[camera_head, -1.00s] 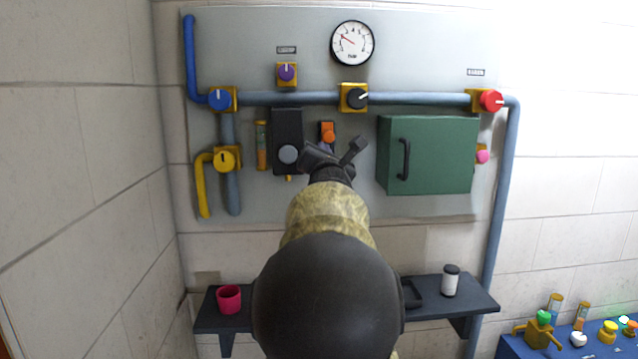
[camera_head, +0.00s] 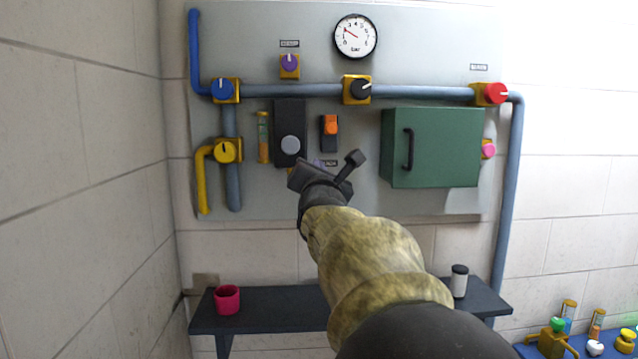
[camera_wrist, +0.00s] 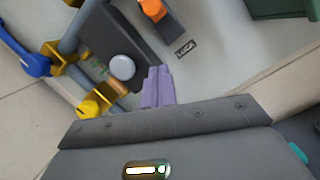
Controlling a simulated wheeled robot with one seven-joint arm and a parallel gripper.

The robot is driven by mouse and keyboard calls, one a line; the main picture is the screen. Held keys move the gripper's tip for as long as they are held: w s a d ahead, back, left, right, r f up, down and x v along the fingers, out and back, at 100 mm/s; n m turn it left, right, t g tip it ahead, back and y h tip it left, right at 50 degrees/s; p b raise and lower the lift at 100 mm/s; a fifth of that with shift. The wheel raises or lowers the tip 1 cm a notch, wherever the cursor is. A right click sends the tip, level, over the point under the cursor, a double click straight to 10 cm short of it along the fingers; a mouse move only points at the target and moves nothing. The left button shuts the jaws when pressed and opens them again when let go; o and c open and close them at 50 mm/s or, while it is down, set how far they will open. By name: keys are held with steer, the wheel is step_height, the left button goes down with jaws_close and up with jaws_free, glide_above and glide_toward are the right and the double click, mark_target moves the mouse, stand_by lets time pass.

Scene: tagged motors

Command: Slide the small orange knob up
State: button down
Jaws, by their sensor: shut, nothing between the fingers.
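The small orange knob (camera_head: 331,125) sits at the top end of its narrow dark slider plate (camera_head: 329,146) on the grey wall panel. It also shows at the top of the wrist view (camera_wrist: 153,9). My gripper (camera_head: 316,164) is below the slider plate, apart from the knob. In the wrist view its purple fingers (camera_wrist: 158,86) are together, with nothing between them. The wrist partly covers a small label under the slider in the head view.
A dark box with a grey round knob (camera_head: 290,145) is left of the slider. A green cabinet (camera_head: 445,150) with a black handle juts out at right. Pipes and a black valve knob (camera_head: 360,89) run above. A shelf (camera_head: 270,312) with a pink cup (camera_head: 227,299) is below.

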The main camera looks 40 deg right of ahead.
steer(key=p+v, duration=0.1)
steer(key=v, duration=0.3)
steer(key=shift+s+r, duration=0.1)
steer(key=shift+s, duration=0.05)
stand_by(0.6)
steer(key=w+a+f+m+g+y, duration=0.1)
steer(key=w+a+f+m+y, duration=0.15)
steer(key=a+f, duration=0.5)
steer(key=w+a+f+m+g+y, duration=0.15)
steer(key=a+f+m+y, duration=0.25)
steer(key=f, duration=0.6)
steer(key=w+a+f+m+g+y, duration=0.25)
steer(key=a+f+m, duration=0.2)
steer(key=f, duration=0.35)
steer(key=s+a+f+m+g+y, duration=0.2)
steer(key=s+a+f+m+g, duration=0.2)
steer(key=s+a+f, duration=0.3)
steer(key=s+a+f+m+g+y, duration=0.1)
steer(key=s+a+f+m+g, duration=0.3)
steer(key=s+a+f+m, duration=0.3)
step_height(320, 180, down, 6)
steer(key=shift+s+r+m+y, duration=0.15)
steer(key=shift+s+m+y, duration=0.2)
steer(key=shift+s, duration=0.8)
